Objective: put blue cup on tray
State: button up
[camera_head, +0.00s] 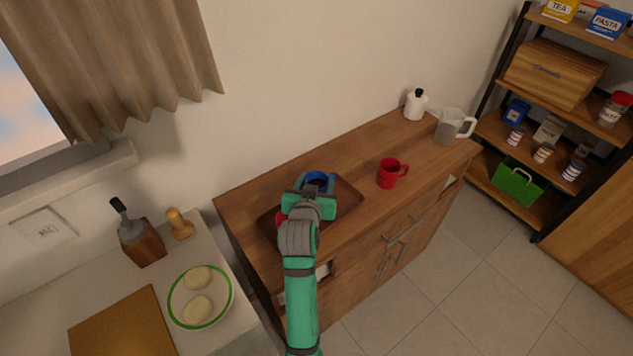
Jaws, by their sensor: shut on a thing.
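The blue cup (318,178) shows its rim just beyond my gripper (312,186), over the dark brown tray (347,198). My gripper is shut on the blue cup, and its jaws hide most of it. I cannot tell whether the cup touches the tray. The tray lies on the wooden cabinet top, and my arm covers its middle. A red thing (281,217) shows partly at the left of the tray, mostly hidden by my gripper.
A red cup (388,173) stands right of the tray on the cabinet (350,160). A clear pitcher (449,126) and white bottle (415,105) stand at its far right end. A counter with a plate of dough (201,297) is at left. Shelves stand at right.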

jog(key=o, duration=1.3)
jog(key=shift+s+a+f, duration=0.15)
jog(key=shift+f, duration=0.65)
jog(key=shift+r, duration=0.4)
jog(key=shift+a+r, duration=0.1)
jog(key=shift+r, duration=0.2)
jog(key=v, duration=1.2)
jog(key=shift+d+r, duration=0.25)
jog(key=shift+r, duration=0.1)
